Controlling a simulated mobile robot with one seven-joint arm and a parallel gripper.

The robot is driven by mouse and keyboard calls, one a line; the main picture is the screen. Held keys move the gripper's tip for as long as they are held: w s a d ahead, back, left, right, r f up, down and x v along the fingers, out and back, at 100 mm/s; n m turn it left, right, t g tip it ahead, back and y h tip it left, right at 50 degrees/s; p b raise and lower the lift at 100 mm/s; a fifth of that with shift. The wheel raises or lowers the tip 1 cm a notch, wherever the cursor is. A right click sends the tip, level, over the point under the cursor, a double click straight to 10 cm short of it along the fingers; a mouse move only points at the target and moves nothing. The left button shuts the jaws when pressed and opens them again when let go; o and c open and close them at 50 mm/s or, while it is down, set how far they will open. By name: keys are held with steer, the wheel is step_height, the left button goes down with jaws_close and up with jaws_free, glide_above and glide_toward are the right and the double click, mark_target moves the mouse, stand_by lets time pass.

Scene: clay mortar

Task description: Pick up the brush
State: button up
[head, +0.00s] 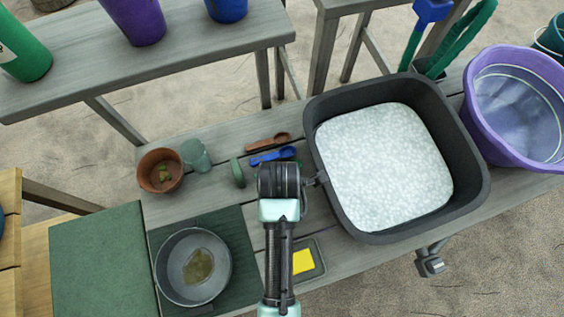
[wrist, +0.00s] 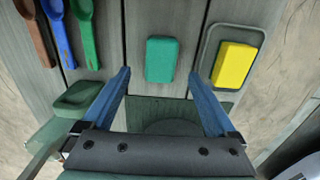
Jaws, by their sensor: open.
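No thing shows clearly as a brush. A tool with a blue head (head: 432,10) and a green handle stands upright in a dark holder at the top right of the head view; I cannot tell whether it is the brush. A plain green block (wrist: 162,59) lies on the bench in the wrist view, and my arm hides it in the head view. My gripper (wrist: 159,74) is open and empty. Its two blue fingers point toward the green block, with the fingertips on either side of its near end in the picture. I cannot tell the height between them.
A large dark tub (head: 470,195) of white granules is right of my arm. Brown (wrist: 36,32), blue (wrist: 60,32) and green (wrist: 86,32) scoops lie at upper left in the wrist view. A yellow block (wrist: 234,65) lies on a tray. A metal pan (head: 160,270) stands lower left.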

steer(key=f, duration=0.6)
steer(key=shift+d+f, duration=0.25)
steer(key=c, duration=1.5)
